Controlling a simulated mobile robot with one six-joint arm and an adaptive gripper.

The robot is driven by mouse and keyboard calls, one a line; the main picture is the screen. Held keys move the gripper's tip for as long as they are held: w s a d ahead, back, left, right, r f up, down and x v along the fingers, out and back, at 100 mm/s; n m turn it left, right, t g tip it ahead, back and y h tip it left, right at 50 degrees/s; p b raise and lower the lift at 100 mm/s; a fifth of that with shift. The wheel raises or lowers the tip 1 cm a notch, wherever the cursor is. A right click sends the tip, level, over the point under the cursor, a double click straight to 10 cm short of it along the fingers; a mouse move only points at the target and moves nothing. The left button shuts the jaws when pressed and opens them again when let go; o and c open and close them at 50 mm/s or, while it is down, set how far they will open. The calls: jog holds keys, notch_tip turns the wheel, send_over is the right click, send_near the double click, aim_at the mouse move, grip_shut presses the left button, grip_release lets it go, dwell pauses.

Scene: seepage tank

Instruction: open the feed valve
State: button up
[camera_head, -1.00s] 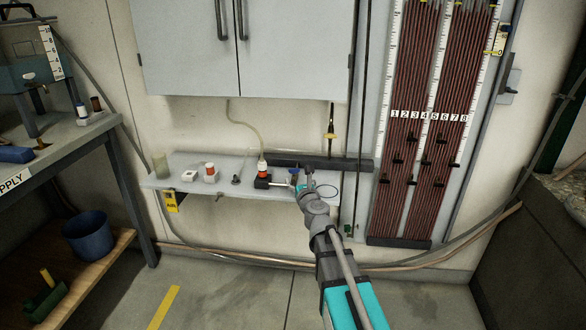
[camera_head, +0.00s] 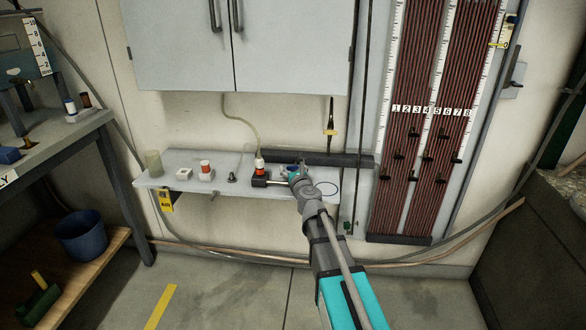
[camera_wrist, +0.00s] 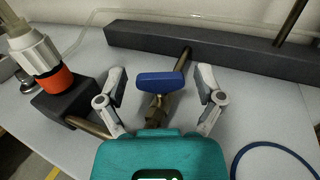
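The feed valve has a blue bar handle (camera_wrist: 160,82) on a brass body (camera_wrist: 157,110) on the bench. In the wrist view the handle lies crosswise in the picture. My gripper (camera_wrist: 161,76) is open, with one finger on each side of the handle and a small gap at both ends. In the head view my gripper (camera_head: 299,172) is over the right part of the bench and mostly hides the valve. Brass pipe shows at the lower left, by a black block (camera_wrist: 70,98), and beyond the handle toward a dark bar (camera_wrist: 215,48).
A blue ring (camera_wrist: 275,150) lies at right. The bench (camera_head: 222,188) also holds small items at left. A tube board (camera_head: 425,130) stands at right.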

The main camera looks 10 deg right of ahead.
jog(key=c, duration=0.9)
jog(key=shift+d+n+y, duration=0.1)
jog(key=shift+n+y, duration=0.5)
jog(key=shift+y, duration=0.4)
jog(key=n+g+y, duration=0.1)
jog(key=n+y, duration=0.1)
jog(key=y, duration=0.1)
jog(key=n+g+y, duration=0.1)
jog(key=n+y, duration=0.1)
jog(key=y, duration=0.1)
jog(key=n+g+y, duration=0.2)
jog(key=shift+w+g+y, duration=0.15)
jog(key=shift+g+y, duration=0.15)
jog(key=shift+y, duration=0.1)
jog(key=n+g+y, duration=0.4)
jog(key=n+g, duration=0.1)
jog(key=shift+g, duration=0.4)
jog(key=shift+n+g+y, duration=0.8)
jog(key=shift+n+g, duration=0.5)
jog(key=shift+g, duration=0.6)
jog(key=shift+s, duration=0.2)
